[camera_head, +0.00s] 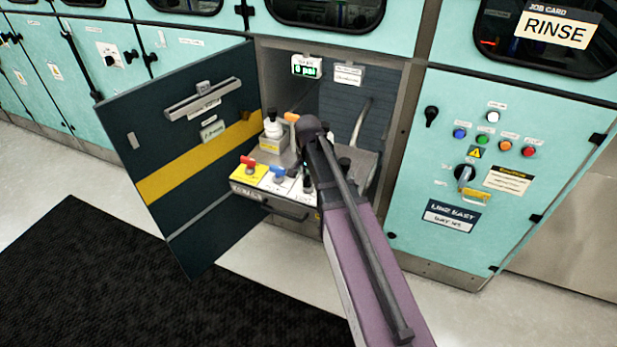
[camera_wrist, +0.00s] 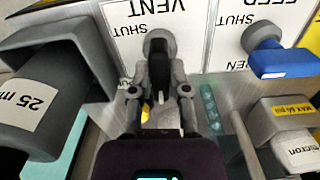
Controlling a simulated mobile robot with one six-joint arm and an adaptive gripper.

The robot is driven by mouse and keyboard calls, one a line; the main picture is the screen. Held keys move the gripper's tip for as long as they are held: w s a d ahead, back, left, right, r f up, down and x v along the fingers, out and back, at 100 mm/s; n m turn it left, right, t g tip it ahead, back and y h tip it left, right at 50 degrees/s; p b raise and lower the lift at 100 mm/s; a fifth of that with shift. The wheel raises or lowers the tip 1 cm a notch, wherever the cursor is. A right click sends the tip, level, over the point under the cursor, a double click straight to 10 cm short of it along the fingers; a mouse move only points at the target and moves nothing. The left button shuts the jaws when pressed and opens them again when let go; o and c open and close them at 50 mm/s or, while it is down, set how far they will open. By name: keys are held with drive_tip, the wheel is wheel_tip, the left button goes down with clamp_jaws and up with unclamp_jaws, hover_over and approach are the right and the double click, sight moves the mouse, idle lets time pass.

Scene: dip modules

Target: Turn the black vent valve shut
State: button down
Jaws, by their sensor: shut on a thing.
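The black vent valve (camera_wrist: 158,72) stands on a white plate marked VENT and SHUT (camera_wrist: 128,35) in the wrist view. Its round hub is near the plate and its black lever points toward the bottom of the picture, away from the SHUT word, which sits left of the hub. My gripper (camera_wrist: 160,92) is shut on the lever, one finger on each side. In the head view my arm hides most of the valve and my gripper.
The blue feed valve (camera_wrist: 268,55) is close on the right; it also shows in the head view (camera_head: 281,174) beside a red valve (camera_head: 248,162). A grey part marked 25 (camera_wrist: 40,95) stands close left.

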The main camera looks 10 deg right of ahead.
drive_tip(key=m, duration=1.3)
drive_tip(key=shift+s+m, duration=0.1)
drive_tip(key=shift+m, duration=2.1)
drive_tip(key=c, duration=0.6)
unclamp_jaws()
